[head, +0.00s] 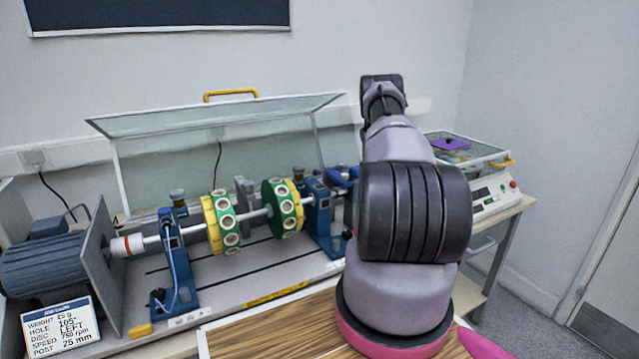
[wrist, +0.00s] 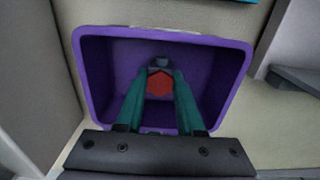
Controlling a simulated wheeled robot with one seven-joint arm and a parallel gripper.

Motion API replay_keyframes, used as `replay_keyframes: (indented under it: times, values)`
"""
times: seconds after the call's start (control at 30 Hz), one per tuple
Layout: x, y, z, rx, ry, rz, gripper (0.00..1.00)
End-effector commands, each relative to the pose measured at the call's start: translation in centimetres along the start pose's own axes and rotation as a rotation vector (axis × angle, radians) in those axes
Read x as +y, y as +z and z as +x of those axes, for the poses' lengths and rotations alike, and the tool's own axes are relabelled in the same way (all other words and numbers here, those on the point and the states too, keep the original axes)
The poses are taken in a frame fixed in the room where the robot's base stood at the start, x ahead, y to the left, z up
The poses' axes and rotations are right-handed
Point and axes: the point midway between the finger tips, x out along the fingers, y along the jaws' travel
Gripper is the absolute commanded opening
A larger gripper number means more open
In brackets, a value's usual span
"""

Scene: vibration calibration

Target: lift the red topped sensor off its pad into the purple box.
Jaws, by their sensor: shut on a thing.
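The red topped sensor (wrist: 160,83) shows in the wrist view as a red hexagonal top between my fingertips. My gripper (wrist: 161,75) has teal fingers and is shut on it. The purple box (wrist: 88,75) lies open beneath, its rim framing the fingers and the sensor. The sensor is within the box's outline, towards its far side; I cannot tell its height over the floor of the box. The sensor's pad cannot be made out.
In the head view, a shaft rig with green and yellow discs (head: 283,206) stands on the bench under a raised clear cover (head: 220,125). A placard (head: 58,325) stands front left. At right, a clear-lidded unit (head: 493,194) stands on a side table, with a purple piece (head: 450,144) at its top.

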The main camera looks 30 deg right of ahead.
Motion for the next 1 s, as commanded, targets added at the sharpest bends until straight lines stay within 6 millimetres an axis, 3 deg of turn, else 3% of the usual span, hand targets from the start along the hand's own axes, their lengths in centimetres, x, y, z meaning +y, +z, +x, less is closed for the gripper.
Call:
replay_keyframes:
  times: [0.23, 0.27, 0.3, 0.33, 0.7, 1.0]
  values:
    - [0.0, 0.0, 0.4, 0.0, 0.0, 0.0, 0.0]
    - [0.0, 0.0, 0.3, 0.0, 0.0, 0.0, 0.48]
    - [0.0, 0.0, 0.3, 0.0, 0.0, 0.0, 0.63]
    - [0.0, 0.0, 0.3, 0.0, 0.0, 0.0, 0.72]
    - [0.0, 0.0, 0.3, 0.0, 0.0, 0.0, 0.72]
    - [0.0, 0.0, -1.0, 0.0, 0.0, -0.001, 0.72]
